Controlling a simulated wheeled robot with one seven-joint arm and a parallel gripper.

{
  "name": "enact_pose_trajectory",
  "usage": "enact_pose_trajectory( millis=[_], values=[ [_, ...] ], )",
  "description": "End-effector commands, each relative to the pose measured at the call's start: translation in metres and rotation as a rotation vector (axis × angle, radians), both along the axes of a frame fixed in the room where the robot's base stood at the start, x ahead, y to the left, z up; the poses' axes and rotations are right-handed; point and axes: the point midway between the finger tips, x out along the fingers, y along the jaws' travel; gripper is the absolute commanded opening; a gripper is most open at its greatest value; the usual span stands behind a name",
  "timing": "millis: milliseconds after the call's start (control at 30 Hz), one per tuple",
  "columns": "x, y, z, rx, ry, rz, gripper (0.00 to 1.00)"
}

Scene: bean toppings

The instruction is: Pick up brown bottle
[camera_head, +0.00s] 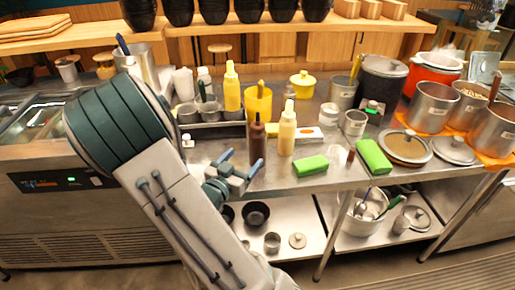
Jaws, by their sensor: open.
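The brown bottle (257,146) stands upright near the front edge of the steel counter, in the middle of the head view. A pale yellow bottle (287,130) stands just to its right, with a small gap between. My gripper (242,167) is to the left of the brown bottle, at the end of my arm reaching in from the left. Its blue fingers are apart and I see nothing between them. The fingertips appear very close to the brown bottle; I cannot tell whether they touch it.
Behind are a yellow cup (258,103) and a yellow squeeze bottle (232,88). Green blocks (311,166) lie to the right, near the counter's front edge. Metal pots (433,105) stand at the far right. A lower shelf (290,219) holds bowls.

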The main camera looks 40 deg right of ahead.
Motion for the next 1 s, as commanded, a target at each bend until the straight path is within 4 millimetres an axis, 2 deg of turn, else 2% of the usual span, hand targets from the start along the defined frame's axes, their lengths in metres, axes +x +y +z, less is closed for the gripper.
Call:
enact_pose_trajectory(
  millis=[100,300,567,833,1000],
  values=[
    [0.009,-0.024,0.002,-0.001,0.0,-0.005,0.77],
    [0.024,-0.056,0.002,0.001,-0.001,-0.003,0.77],
    [0.034,-0.073,0.003,0.002,0.001,0.001,0.77],
    [0.053,-0.107,0.006,0.003,0.001,0.0,0.77],
    [0.057,-0.113,0.005,0.003,0.0,0.002,0.77]
  ],
)
